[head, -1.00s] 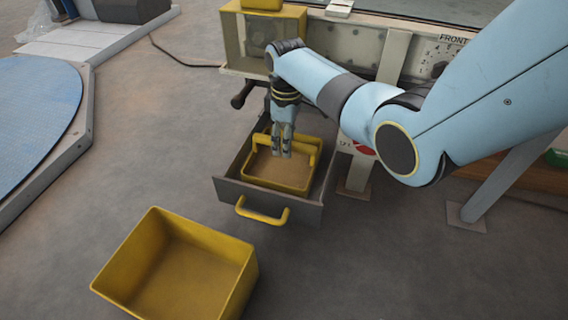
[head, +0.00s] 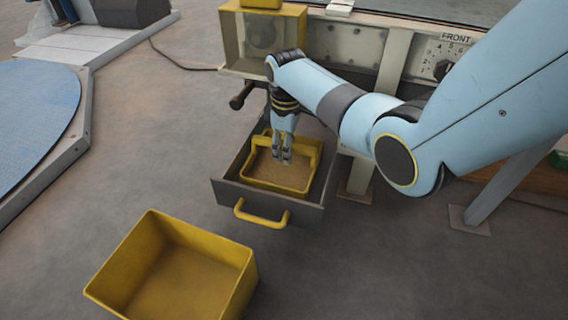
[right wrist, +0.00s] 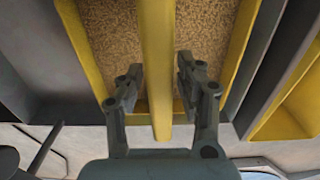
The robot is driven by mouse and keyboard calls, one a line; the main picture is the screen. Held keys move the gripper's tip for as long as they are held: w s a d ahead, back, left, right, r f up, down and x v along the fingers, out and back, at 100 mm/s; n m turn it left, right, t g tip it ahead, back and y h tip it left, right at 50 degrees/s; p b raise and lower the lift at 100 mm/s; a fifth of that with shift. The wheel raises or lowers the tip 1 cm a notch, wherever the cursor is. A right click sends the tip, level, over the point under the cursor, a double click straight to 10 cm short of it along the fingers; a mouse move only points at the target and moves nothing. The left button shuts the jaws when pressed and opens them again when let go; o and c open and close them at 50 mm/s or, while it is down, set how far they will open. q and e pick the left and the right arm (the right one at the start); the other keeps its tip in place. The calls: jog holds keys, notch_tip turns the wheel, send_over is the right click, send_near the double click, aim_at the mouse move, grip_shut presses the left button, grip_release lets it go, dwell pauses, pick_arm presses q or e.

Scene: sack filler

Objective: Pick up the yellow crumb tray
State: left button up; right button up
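The yellow crumb tray (head: 275,187) sits inside the pulled-out grey drawer, with a layer of brown crumbs on its floor. A yellow bar handle (right wrist: 157,50) spans the tray. My right gripper (head: 281,159) points down over the tray. In the right wrist view its two fingers (right wrist: 161,88) stand on either side of the bar, with a gap on each side. It is open and holds nothing. The arm and fingers hide part of the bar in the head view. My left gripper is not in view.
The grey drawer (head: 306,213) has a yellow pull handle (head: 262,219) and walls close around the tray. An open yellow bin (head: 222,246) stands on the floor at front left. The machine frame (head: 393,60) is behind.

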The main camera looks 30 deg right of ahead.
grip_shut()
dwell(0.6)
